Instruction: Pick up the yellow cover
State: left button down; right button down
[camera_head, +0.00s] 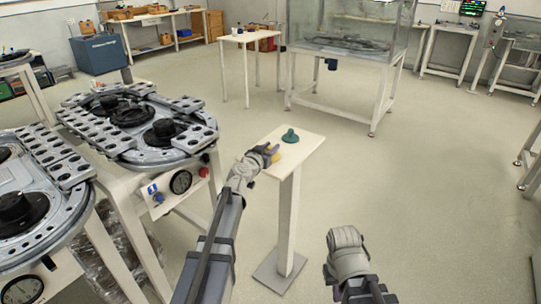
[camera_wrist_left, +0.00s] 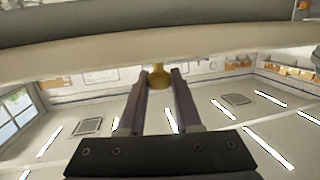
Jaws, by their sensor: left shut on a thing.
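The yellow cover (camera_head: 267,149) shows as a small yellow shape at the left edge of the small table. My left gripper (camera_head: 271,154) is there, shut on it. In the left wrist view a yellow knob-like part of the cover (camera_wrist_left: 160,76) sits between the two fingertips (camera_wrist_left: 161,84). The rest of the cover is hidden or too small to tell. My right gripper (camera_head: 346,240) hangs low to the right of the table, apart from everything; its fingers cannot be made out.
A green cover-like piece (camera_head: 290,136) stands on the small pedestal table (camera_head: 310,145), close to the left gripper. Machines with round tops (camera_head: 140,125) stand at the left. A glass-walled tank (camera_head: 350,35) is at the back.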

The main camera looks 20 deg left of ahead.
aim_at(271, 147)
pick_arm(q)
jog(key=shift+r, duration=0.1)
notch_tip(271, 147, up, 10)
jog(key=p, duration=1)
